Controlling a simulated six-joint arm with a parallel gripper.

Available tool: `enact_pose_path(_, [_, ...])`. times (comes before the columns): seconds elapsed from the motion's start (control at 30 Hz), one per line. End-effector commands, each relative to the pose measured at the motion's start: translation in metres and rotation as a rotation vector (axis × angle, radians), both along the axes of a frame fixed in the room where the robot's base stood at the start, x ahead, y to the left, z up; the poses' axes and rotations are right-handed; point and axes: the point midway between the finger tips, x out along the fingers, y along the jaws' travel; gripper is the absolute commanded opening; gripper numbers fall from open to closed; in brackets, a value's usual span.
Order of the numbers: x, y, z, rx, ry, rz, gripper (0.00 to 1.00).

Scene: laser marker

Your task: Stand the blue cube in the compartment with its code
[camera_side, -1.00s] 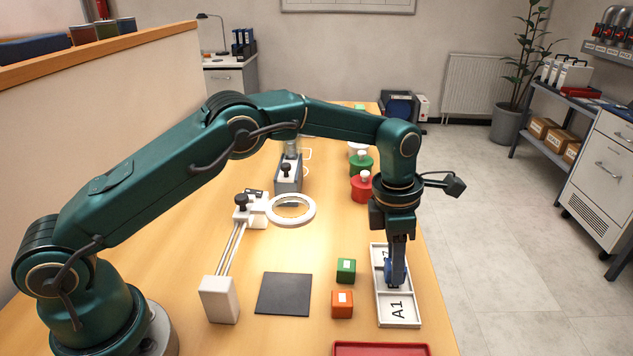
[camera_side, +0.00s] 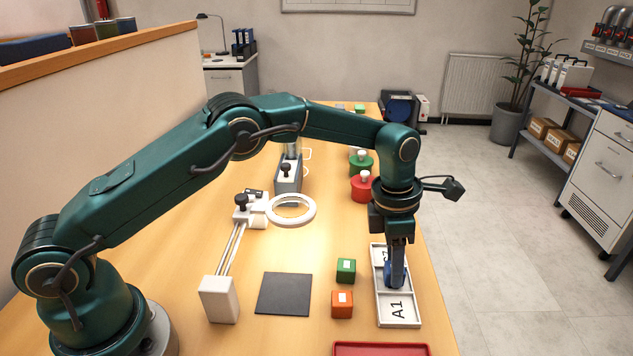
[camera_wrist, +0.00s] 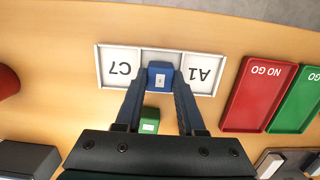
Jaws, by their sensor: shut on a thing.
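The blue cube (camera_wrist: 160,77) shows in the wrist view between the fingertips of my gripper (camera_wrist: 159,88), with a small white label facing up. In the side view my gripper (camera_side: 396,276) points down over the white tray (camera_side: 418,318) and mostly hides the cube. The tray shows A1 and C7 on its end compartments in the wrist view (camera_wrist: 102,82). The cube is over the middle compartment, between those two. My gripper is shut on the cube. I cannot tell whether the cube touches the tray floor. Its label is too small to read.
A green cube (camera_side: 346,270) and an orange cube (camera_side: 342,304) stand left of the tray. A red NO GO tray (camera_wrist: 258,98) and a green GO tray (camera_wrist: 299,105) lie right of it in the wrist view. A dark mat (camera_side: 284,294) and ring lamp (camera_side: 291,210) are further left.

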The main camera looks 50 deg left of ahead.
Motion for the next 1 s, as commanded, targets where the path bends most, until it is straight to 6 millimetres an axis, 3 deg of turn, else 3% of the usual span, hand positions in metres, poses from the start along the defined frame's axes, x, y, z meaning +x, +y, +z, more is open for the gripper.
enact_pose_path(0.43, [0.000, 0.000, -0.002, 0.000, 0.000, 0.000, 0.00])
enact_pose_path(0.47, [0.000, 0.000, -0.002, 0.000, 0.000, 0.000, 0.50])
enact_pose_path(0.5, [0.000, 0.000, -0.002, 0.000, 0.000, 0.000, 0.65])
enact_pose_path(0.53, [0.000, 0.000, -0.002, 0.000, 0.000, 0.000, 0.73])
enact_pose_path(0.87, [0.000, 0.000, 0.000, -0.001, -0.001, 0.000, 0.73])
enact_pose_path(1.0, [0.000, 0.001, 0.016, -0.001, -0.004, 0.000, 0.73])
